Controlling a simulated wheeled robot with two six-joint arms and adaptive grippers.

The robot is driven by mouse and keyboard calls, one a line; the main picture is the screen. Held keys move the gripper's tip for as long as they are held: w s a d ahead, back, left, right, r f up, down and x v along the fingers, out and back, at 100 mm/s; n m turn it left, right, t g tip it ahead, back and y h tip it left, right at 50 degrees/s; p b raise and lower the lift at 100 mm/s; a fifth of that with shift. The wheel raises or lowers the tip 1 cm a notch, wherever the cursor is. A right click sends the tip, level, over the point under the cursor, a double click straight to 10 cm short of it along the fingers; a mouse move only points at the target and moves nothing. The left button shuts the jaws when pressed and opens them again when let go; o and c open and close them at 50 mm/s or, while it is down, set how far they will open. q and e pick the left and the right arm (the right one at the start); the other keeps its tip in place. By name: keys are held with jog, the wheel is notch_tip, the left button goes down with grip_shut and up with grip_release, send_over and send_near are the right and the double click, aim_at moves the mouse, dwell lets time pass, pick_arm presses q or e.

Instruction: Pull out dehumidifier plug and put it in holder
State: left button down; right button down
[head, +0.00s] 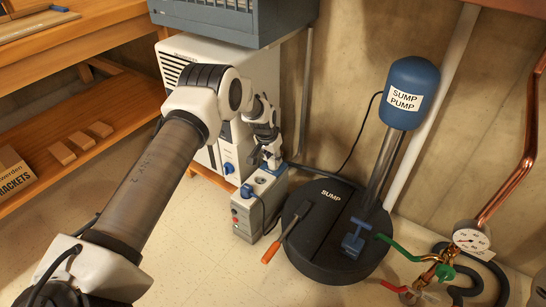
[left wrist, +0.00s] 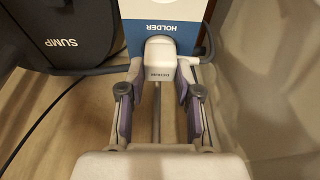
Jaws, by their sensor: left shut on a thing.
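My left gripper (head: 266,160) reaches down over the far end of a grey socket box (head: 245,218) on the floor. In the left wrist view my left gripper (left wrist: 160,85) is shut on a white plug (left wrist: 160,72) with a small dark label, and a grey cord trails from the plug. The plug's front is against or just before the holder (left wrist: 180,28), which bears a blue band reading HOLDER. I cannot tell whether the plug is seated in it. The white dehumidifier (head: 258,68) stands behind, partly hidden by my arm. My right gripper is not in view.
A blue plug (head: 246,191) sits on the socket box. The black sump lid (head: 325,215) with the blue sump pump (head: 410,93) stands close to the right. A wooden bench (head: 80,45) is at left.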

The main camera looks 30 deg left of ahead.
aim_at(273, 159)
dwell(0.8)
pick_arm(q)
jog(key=c, duration=0.7)
grip_release()
jog(key=o, duration=0.5)
jog(key=shift+c, duration=0.2)
jog(key=shift+r+p, duration=3.1)
jog(key=shift+r, duration=0.45)
